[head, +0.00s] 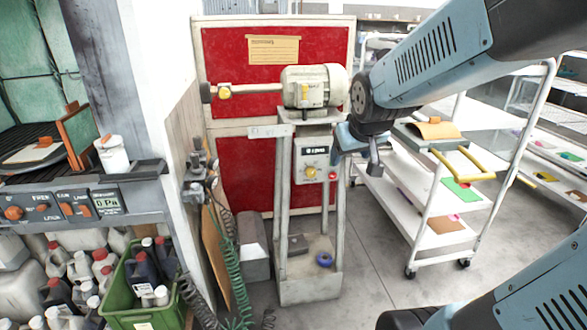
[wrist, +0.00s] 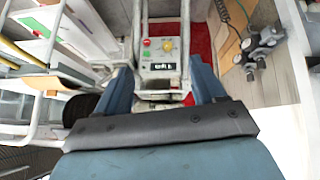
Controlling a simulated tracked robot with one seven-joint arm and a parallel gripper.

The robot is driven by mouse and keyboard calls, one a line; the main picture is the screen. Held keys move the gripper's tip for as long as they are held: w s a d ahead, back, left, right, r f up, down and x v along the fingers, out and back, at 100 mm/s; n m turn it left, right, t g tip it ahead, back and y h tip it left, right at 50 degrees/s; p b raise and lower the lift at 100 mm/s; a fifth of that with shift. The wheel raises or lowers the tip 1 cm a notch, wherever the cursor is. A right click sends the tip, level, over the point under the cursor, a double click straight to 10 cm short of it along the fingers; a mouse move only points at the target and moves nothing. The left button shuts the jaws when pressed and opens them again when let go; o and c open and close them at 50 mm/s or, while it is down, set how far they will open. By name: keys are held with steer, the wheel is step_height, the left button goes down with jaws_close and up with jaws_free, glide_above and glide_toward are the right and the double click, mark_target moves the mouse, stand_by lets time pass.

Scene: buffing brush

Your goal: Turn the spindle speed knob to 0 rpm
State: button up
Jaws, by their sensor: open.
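The spindle speed knob (head: 311,172) is a small yellow knob on the front of a grey control box (head: 314,148), below a dark display (head: 315,151). The display's digits are too small to read surely. In the wrist view, which is upside down, the yellow knob (wrist: 167,46) lies beyond my fingertips, with the display (wrist: 160,66) below it in the picture. My gripper (head: 354,165) is open and empty, to the right of the box in the head view. In the wrist view my gripper (wrist: 161,72) has its two blue fingers wide apart. It is apart from the knob.
The buffing motor (head: 314,86) sits on the stand above the box, its spindle and brush (head: 209,93) reaching left. A white shelf cart (head: 430,205) stands right. Hoses (head: 232,240) hang left.

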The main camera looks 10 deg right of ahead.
steer(key=w+f+n+t, duration=0.1)
steer(key=w+f, duration=0.5)
steer(key=w, duration=0.3)
steer(key=m+t, duration=0.6)
steer(key=t, duration=0.4)
glide_toward(311, 175)
steer(key=shift+y, duration=0.4)
steer(key=w, duration=0.8)
steer(key=shift+w+d+r, duration=0.3)
steer(key=c, duration=1.1)
